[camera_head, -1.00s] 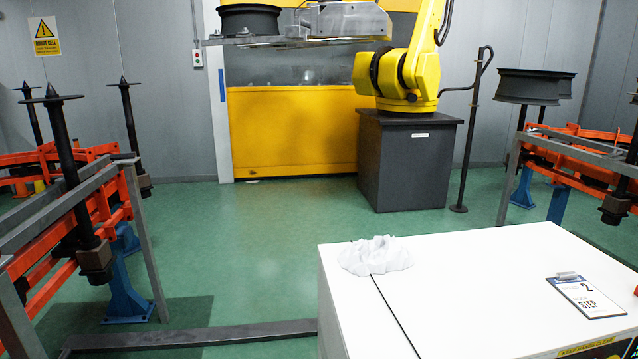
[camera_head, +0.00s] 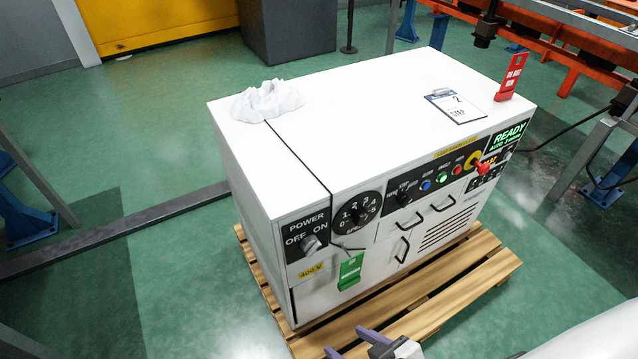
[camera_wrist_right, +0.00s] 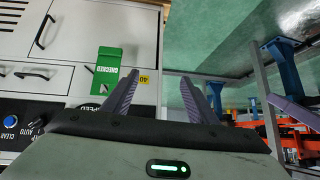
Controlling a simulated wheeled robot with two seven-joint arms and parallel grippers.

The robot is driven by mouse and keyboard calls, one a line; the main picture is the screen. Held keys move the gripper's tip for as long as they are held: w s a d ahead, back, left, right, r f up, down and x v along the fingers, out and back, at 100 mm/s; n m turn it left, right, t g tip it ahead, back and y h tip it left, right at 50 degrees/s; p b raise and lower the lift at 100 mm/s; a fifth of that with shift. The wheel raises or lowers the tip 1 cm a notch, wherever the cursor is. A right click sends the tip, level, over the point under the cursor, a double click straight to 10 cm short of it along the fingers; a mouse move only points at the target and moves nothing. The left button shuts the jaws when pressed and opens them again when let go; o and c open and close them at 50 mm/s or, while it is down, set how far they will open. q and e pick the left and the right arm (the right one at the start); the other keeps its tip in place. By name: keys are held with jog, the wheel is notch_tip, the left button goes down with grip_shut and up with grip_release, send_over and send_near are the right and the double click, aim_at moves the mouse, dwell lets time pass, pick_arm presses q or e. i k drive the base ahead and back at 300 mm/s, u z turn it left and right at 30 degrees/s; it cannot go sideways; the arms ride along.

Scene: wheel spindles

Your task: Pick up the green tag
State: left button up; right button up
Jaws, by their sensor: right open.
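The green tag (camera_head: 350,272) hangs on the front of the white cabinet (camera_head: 400,110), below the black numbered dial and right of the power switch. In the right wrist view the green tag (camera_wrist_right: 106,70) is left of the fingers, close to the left finger's tip. My right gripper (camera_head: 351,343) shows at the bottom of the head view, below the tag and near the pallet. It is open, and nothing shows between its fingers (camera_wrist_right: 158,80) in the wrist view. My left gripper is not in view.
The cabinet stands on a wooden pallet (camera_head: 478,262). A clipboard (camera_head: 455,105), red stand (camera_head: 511,78) and crumpled white cloth (camera_head: 267,101) are on top.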

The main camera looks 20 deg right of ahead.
aim_at(350, 275)
jog(key=u, duration=1.5)
jog(key=k, duration=0.75)
jog(key=z, duration=1.1)
jog(key=i, duration=0.5)
